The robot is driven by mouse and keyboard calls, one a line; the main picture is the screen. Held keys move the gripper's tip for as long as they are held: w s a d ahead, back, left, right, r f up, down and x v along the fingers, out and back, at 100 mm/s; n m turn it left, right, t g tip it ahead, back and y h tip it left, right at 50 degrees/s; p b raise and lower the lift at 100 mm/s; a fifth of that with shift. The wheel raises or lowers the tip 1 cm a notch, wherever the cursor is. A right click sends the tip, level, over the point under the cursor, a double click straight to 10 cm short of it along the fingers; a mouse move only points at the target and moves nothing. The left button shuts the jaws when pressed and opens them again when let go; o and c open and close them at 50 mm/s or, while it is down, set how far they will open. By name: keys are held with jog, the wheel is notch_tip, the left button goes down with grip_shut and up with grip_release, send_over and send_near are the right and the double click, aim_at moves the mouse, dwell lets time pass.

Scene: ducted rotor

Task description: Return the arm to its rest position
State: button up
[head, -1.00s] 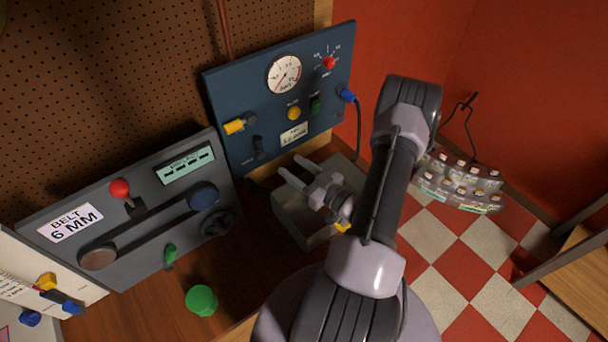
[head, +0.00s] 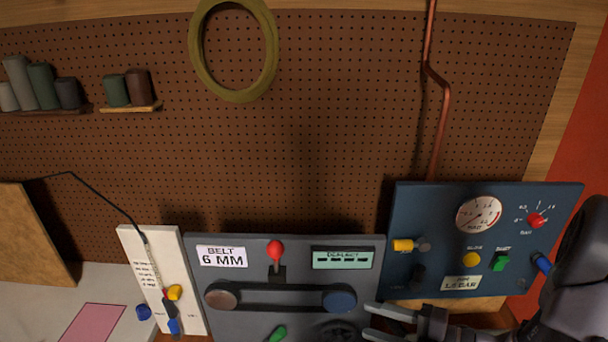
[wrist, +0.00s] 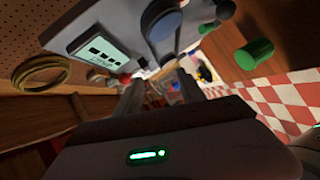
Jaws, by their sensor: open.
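My gripper (head: 383,320) shows at the bottom of the head view, at the lower edge between the grey belt panel (head: 300,250) and the blue gauge panel (head: 440,240). Its two pale fingers point left and stand apart, with nothing seen between them. Part of my arm shows at the right edge. In the wrist view the fingers (wrist: 158,92) reach forward, apart, with the belt panel (wrist: 75,40) close above them. Whether the fingers touch a panel cannot be told.
A green cylinder (wrist: 255,53) stands right of the fingers in the wrist view. A white panel (head: 150,265) with coloured plugs stands left of the belt panel. A brown pegboard (head: 330,130) backs everything, with an olive ring (head: 268,70) and a copper pipe (head: 443,110).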

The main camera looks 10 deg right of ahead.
jog(key=s+a+f+m+g+h+b, duration=0.2)
jog(key=s+a+m+h+b, duration=0.3)
jog(key=m, duration=0.9)
jog(key=s+a+f+m+g+h+b, duration=0.2)
jog(key=s+a+m+h+b, duration=0.2)
jog(key=a+m+b, duration=0.5)
jog(key=s+m, duration=0.2)
jog(key=m, duration=0.3)
jog(key=shift+s+f+g+h, duration=0.3)
jog(key=shift+s+g+h, duration=0.1)
